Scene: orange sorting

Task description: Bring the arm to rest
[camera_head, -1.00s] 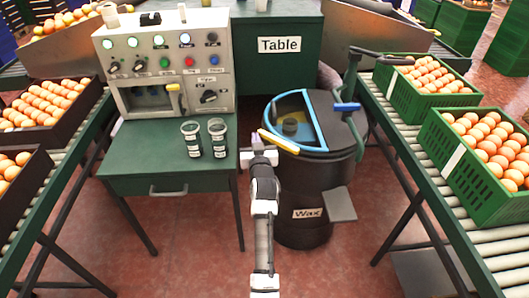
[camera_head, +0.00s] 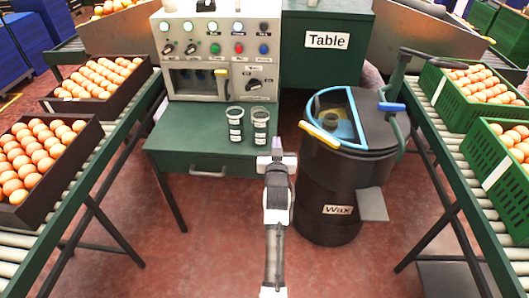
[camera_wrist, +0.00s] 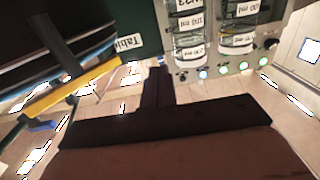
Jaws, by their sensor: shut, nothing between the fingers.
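My gripper (camera_head: 277,148) is shut and empty. In the head view it points away from me, in front of the green desk's right edge and left of the black wax barrel (camera_head: 325,215). In the wrist view its dark fingers (camera_wrist: 158,78) are together with nothing between them. My arm stretches up from the bottom middle of the head view.
The barrel has a yellow handle (camera_head: 319,135). Conveyors with orange crates (camera_head: 45,195) flank both sides. Red floor is open in front.

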